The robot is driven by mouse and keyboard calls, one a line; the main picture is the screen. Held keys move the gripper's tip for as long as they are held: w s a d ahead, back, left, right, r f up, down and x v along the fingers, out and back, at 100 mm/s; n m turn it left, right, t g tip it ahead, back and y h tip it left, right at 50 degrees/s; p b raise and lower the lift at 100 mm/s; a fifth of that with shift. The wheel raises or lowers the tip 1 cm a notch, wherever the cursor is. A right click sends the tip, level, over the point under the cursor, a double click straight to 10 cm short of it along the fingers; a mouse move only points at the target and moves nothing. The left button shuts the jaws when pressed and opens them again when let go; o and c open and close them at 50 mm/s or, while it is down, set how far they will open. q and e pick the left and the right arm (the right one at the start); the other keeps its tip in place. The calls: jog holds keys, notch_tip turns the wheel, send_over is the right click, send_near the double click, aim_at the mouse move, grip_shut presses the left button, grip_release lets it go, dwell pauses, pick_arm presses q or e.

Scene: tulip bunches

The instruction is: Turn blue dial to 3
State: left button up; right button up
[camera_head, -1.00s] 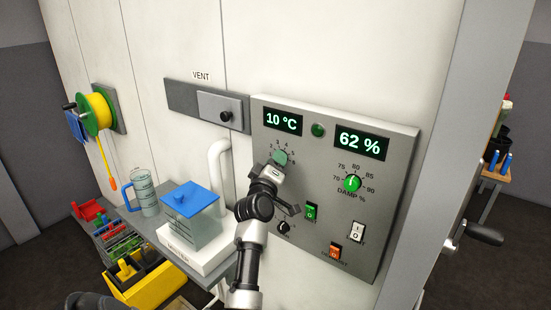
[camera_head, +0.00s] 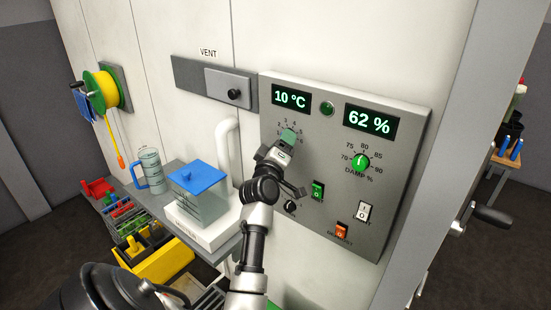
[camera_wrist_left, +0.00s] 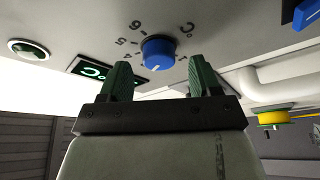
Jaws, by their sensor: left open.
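The blue dial (camera_wrist_left: 158,52) sits on the grey control panel (camera_head: 390,200). In the left wrist view it has a white pointer mark, with the numerals 4, 5 and 6 and a °C mark around it. In the head view the dial is hidden behind my gripper; small numerals show around that spot. My left gripper (camera_head: 288,138) is at the dial. In the left wrist view its two dark green fingers (camera_wrist_left: 158,76) are open, one to each side of the dial; I cannot tell whether they touch it. My right gripper is not in view.
The panel has a 10 °C display (camera_head: 291,97), a 62 % display (camera_head: 369,120), a green DAMP dial (camera_head: 360,162), a small black knob (camera_head: 290,207) and several switches. A blue-lidded container (camera_head: 200,195) stands left of my arm, near a white pipe (camera_head: 226,150).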

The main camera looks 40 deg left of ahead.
pick_arm(q)
jog(key=b+v, duration=0.2)
jog(key=v, duration=0.7)
jog(key=shift+s+b, duration=0.25)
jog(key=shift+b, duration=0.05)
jog(key=shift+f, duration=0.1)
